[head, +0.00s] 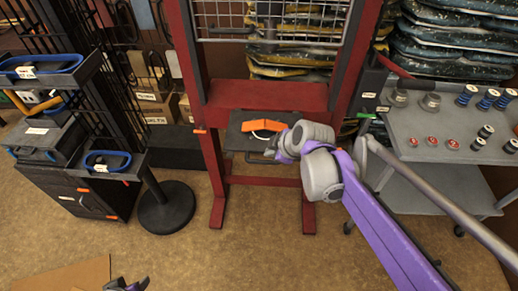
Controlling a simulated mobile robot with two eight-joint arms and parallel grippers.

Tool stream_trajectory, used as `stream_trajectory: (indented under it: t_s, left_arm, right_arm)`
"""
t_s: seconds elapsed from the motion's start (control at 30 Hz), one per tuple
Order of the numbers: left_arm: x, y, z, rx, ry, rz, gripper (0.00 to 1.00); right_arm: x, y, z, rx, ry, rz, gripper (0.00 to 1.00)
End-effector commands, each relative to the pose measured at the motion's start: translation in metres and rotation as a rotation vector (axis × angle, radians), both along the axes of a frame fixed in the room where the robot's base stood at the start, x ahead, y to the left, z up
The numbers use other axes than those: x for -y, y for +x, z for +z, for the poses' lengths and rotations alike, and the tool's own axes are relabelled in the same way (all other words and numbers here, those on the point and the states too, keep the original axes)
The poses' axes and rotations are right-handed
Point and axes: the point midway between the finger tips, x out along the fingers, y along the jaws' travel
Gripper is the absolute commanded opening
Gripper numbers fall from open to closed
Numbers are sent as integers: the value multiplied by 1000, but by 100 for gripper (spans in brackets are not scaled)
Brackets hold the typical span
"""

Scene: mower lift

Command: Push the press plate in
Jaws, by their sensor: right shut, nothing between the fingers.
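A dark grey plate (236,140) sits low between the red posts of the lift frame (262,95). An orange arched piece (263,125) with a white part under it is on it. I cannot tell for certain which of these is the press plate. My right gripper (272,150) is shut and empty at the front right of the dark plate. I cannot tell whether it touches; its own wrist hides the plate's right part. Only a small part of my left gripper (128,285) shows at the bottom edge, away from the frame; its fingers are not clear.
A grey cart (440,135) with springs and small parts stands on the right. A black rack (70,90) with blue-rimmed trays and a round-based post (166,208) stand on the left. Cardboard (65,277) lies at the bottom left. The floor in front is clear.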

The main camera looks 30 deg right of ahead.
Motion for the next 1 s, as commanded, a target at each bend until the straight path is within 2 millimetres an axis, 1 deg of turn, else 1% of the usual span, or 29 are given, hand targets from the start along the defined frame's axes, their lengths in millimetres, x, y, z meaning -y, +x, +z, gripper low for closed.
stream_trajectory:
  t_s: [0.07,0.17,0.4,0.6,0.8,1.0]
  left_arm:
    - [0,0,1,1,0,0,50]
    - [0,-1,-2,-1,0,0,50]
    - [0,-3,-9,-5,0,0,50]
    - [0,-4,-13,-7,0,0,50]
    - [0,-4,-14,-8,0,0,50]
    - [0,-4,-14,-8,0,0,50]
  right_arm:
    - [3,5,1,7,-11,15,0]
    - [2,11,-8,8,-14,20,0]
    - [-1,35,-44,6,-13,20,0]
    - [-3,54,-67,6,-13,18,0]
    - [-5,62,-78,7,-13,19,0]
    - [-5,63,-79,6,-13,18,0]
